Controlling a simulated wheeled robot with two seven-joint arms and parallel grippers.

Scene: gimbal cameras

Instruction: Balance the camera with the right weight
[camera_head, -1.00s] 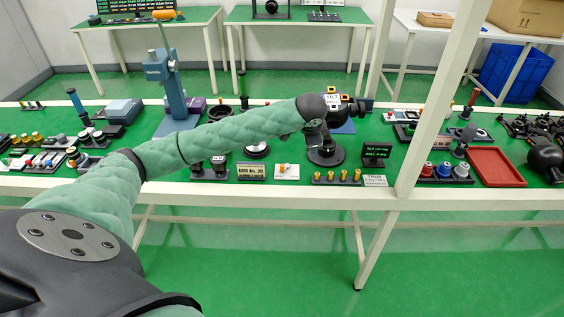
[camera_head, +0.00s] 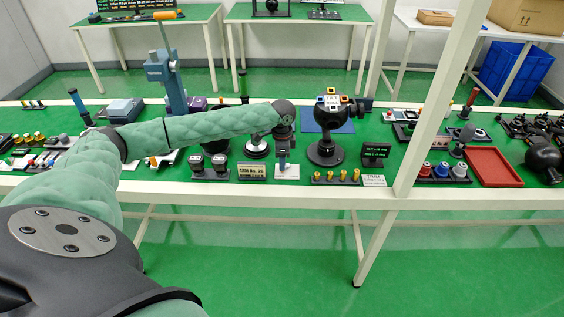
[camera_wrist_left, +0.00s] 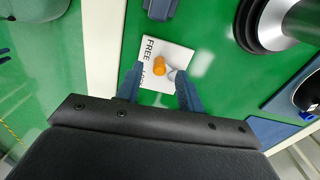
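The camera gimbal (camera_head: 327,151) stands on a round black base, with a block with coloured squares (camera_head: 333,101) on top. A row of small brass weights (camera_head: 335,177) stands on a dark rack in front of it. My left gripper (camera_head: 283,161) points down over a white card with an orange lever (camera_wrist_left: 159,65). In the left wrist view the card (camera_wrist_left: 181,55) reads "FREE" and a partly hidden second word. My left gripper's fingers (camera_wrist_left: 160,88) are apart, one on each side of the lever's near end. My right gripper is not in view.
A dark display (camera_head: 376,153) stands right of the gimbal. Left of the card are a label plate (camera_head: 252,172) and a small black two-part device (camera_head: 210,167). A white post (camera_head: 425,120) rises at the table's front. A red tray (camera_head: 496,167) lies further right.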

